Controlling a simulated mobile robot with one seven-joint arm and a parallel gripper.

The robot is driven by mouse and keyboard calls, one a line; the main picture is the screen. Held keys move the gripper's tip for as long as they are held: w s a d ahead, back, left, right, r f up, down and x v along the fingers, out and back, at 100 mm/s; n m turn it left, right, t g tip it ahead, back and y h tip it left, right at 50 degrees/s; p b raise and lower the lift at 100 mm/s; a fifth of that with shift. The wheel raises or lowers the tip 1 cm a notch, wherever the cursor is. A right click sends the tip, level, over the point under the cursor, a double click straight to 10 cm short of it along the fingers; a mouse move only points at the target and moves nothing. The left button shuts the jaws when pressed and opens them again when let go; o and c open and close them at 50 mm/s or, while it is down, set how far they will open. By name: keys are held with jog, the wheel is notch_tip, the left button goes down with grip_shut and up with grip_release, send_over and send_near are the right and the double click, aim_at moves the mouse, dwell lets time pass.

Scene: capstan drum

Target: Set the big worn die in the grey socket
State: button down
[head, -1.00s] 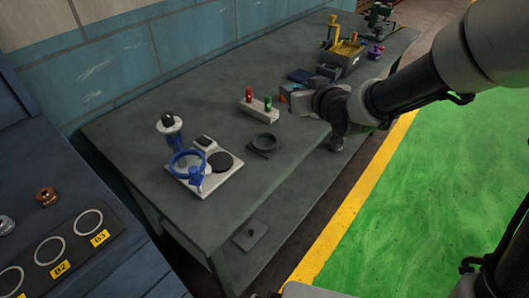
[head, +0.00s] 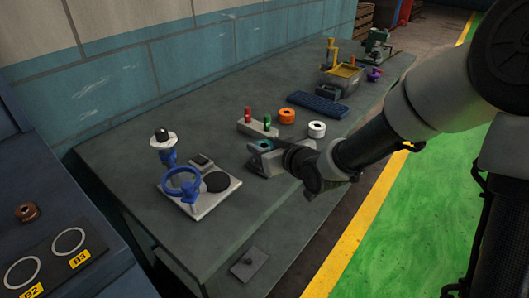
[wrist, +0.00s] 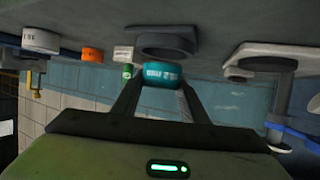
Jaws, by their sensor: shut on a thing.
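My gripper (wrist: 160,85) is shut on a teal die (wrist: 162,74), a ring with pale lettering. The wrist view is upside down, with the bench top at the top. In it the grey socket (wrist: 167,42), a dark ring on a base, is just past the die on the bench side. The die looks close over the socket; I cannot tell whether they touch or line up. In the head view my gripper (head: 262,147) is low over the bench beside the red and green pegs, with the die a small teal patch and the socket mostly hidden.
An orange ring (head: 286,115) and a white ring (head: 317,129) lie beyond my gripper. A pale block (head: 257,128) with red and green pegs stands close behind. A blue-and-white fixture (head: 200,187) stands to the left. A blue tray (head: 318,103) lies farther back.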

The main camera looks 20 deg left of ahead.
jog(key=shift+f, duration=0.5)
jog(key=shift+f+b, duration=0.4)
jog(key=shift+b, duration=0.05)
jog(key=c, duration=1.1)
grip_release()
jog(key=shift+r+p, duration=0.35)
jog(key=shift+p, duration=0.1)
jog(key=p+v, duration=0.1)
jog(key=v, duration=0.9)
jog(key=shift+s+d+p, duration=0.2)
jog(key=shift+d+p, duration=0.15)
jog(key=shift+s+d+r, duration=0.25)
jog(key=shift+s+d, duration=0.1)
jog(key=shift+s, duration=0.15)
